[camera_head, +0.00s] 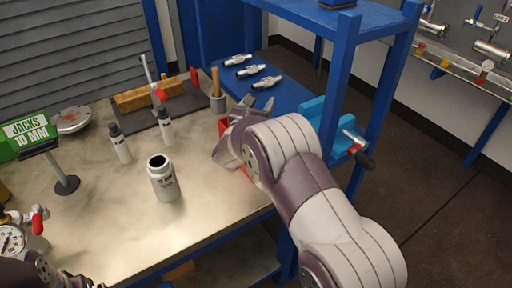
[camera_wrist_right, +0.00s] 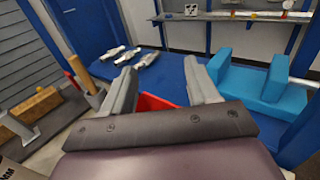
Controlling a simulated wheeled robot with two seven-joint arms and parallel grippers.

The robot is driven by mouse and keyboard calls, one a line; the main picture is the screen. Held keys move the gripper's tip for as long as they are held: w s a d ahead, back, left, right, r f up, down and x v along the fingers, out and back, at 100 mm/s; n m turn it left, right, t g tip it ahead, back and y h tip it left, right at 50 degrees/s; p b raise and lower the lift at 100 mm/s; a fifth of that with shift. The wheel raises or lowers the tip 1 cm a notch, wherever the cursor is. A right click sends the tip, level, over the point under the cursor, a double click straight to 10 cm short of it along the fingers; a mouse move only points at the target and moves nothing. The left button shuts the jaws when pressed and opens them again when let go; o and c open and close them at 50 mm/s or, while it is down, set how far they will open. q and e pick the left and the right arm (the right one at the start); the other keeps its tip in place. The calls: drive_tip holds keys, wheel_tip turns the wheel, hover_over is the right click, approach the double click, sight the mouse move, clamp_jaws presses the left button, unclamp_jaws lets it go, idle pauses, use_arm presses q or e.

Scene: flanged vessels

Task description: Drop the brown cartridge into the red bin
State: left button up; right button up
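My right gripper (camera_head: 232,142) is over the right back part of the workbench, above the red bin (camera_head: 223,126). The arm and gripper hide most of the bin. In the right wrist view the red bin (camera_wrist_right: 152,103) shows between and beyond the fingers. I cannot make out the brown cartridge in either view; the bin's inside is mostly hidden. Part of my left arm shows at the bottom left corner of the head view, and its gripper (camera_head: 78,281) is barely in frame.
A white open-topped bottle (camera_head: 162,178) and two smaller dark-capped bottles (camera_head: 120,144) stand on the bench. A grey cup (camera_head: 217,103) with a tan handle stands beside a dark mat (camera_head: 182,127). A blue shelf (camera_head: 285,93) holds metal fittings and a light-blue block.

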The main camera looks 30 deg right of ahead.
drive_tip(key=shift+s+a, duration=0.1)
drive_tip(key=b+v, duration=0.1)
drive_tip(key=v, duration=1.1)
drive_tip(key=shift+s, duration=0.2)
drive_tip(key=shift+a, duration=0.15)
